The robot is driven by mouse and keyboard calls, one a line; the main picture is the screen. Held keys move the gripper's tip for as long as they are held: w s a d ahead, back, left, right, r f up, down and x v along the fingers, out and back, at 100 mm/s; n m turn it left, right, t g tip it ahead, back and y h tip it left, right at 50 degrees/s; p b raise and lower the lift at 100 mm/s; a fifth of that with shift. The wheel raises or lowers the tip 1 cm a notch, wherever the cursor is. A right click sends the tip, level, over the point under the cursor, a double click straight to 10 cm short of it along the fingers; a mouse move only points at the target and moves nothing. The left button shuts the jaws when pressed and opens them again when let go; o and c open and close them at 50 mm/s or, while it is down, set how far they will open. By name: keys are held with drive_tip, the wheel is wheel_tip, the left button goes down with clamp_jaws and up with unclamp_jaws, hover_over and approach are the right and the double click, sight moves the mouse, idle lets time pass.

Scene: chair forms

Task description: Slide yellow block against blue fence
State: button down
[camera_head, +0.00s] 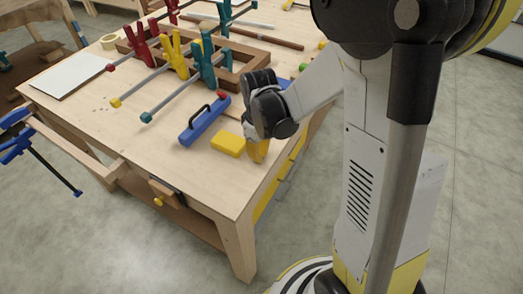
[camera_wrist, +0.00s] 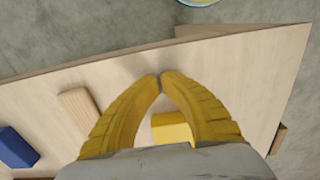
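The yellow block (camera_head: 228,144) lies flat on the bench near its front right corner. The blue fence (camera_head: 204,120), a long bar with a black handle, lies just behind and left of it; a narrow strip of bench shows between them. My gripper (camera_head: 257,155) points down just right of the block, its yellow fingers low over the bench; I cannot tell whether they touch the block. In the wrist view my fingertips (camera_wrist: 160,77) meet with nothing between them. Part of the yellow block (camera_wrist: 172,128) shows through the gap behind the tips; its rest is hidden.
Clamps, red (camera_head: 141,48), yellow (camera_head: 175,55) and teal (camera_head: 208,62), stand by a wooden frame (camera_head: 243,72) farther back. A wooden block (camera_wrist: 78,108) and a blue piece (camera_wrist: 17,147) lie left in the wrist view. The bench's front strip is clear.

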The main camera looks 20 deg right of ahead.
sight(234, 141)
drive_tip(key=shift+w+a+r+b, duration=0.1)
drive_tip(key=shift+w+a+b, duration=0.05)
drive_tip(key=shift+w+a, duration=0.45)
drive_tip(key=shift+w+a+b, duration=0.15)
drive_tip(key=shift+w+a, duration=0.25)
drive_tip(key=shift+w, duration=0.35)
drive_tip(key=w+a, duration=0.1)
drive_tip(key=w, duration=0.1)
drive_tip(key=w+a, duration=0.2)
drive_tip(key=shift+w+a, duration=0.2)
drive_tip(key=shift+w, duration=0.15)
